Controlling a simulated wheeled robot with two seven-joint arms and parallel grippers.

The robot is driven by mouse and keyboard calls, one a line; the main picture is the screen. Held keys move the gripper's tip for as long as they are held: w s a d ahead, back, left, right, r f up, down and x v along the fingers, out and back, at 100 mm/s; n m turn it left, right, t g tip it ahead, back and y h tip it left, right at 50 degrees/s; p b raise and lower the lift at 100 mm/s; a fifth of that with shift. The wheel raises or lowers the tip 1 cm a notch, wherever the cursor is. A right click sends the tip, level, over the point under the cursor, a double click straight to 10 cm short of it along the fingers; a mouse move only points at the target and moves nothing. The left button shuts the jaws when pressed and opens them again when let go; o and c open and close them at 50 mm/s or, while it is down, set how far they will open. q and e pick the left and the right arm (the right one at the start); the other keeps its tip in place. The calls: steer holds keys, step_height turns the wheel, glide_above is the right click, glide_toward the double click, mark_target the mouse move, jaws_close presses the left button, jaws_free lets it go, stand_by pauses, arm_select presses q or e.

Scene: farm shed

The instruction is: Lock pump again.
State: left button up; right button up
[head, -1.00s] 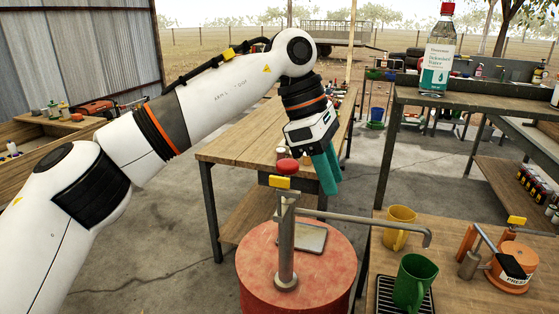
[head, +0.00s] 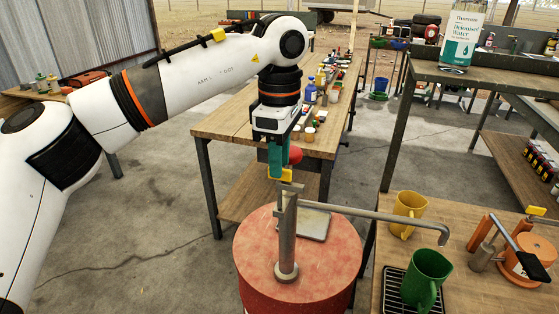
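The pump is a grey metal post (head: 287,240) on a red drum, with a long spout (head: 380,218) reaching right. At its top are a yellow tab (head: 287,175) and a red knob (head: 295,156). My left gripper (head: 277,172) points straight down with teal fingers at the pump's top. Its fingertips overlap the yellow tab in the picture and partly hide the knob and handle. I cannot tell whether they touch the tab or how far apart they are. My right gripper is not in view.
The red drum top (head: 255,250) carries a flat grey plate (head: 314,224). A green mug (head: 426,278) stands on a black rack under the spout, with a yellow mug (head: 407,213) behind. An orange device (head: 525,262) is at right. A wooden bench (head: 225,125) with bottles stands behind.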

arm_select(q)
steer(key=shift+s+f, duration=0.1)
steer(key=shift+f, duration=0.3)
steer(key=shift+s+f, duration=0.1)
steer(key=shift+f, duration=0.25)
steer(key=shift+c, duration=0.8)
jaws_close()
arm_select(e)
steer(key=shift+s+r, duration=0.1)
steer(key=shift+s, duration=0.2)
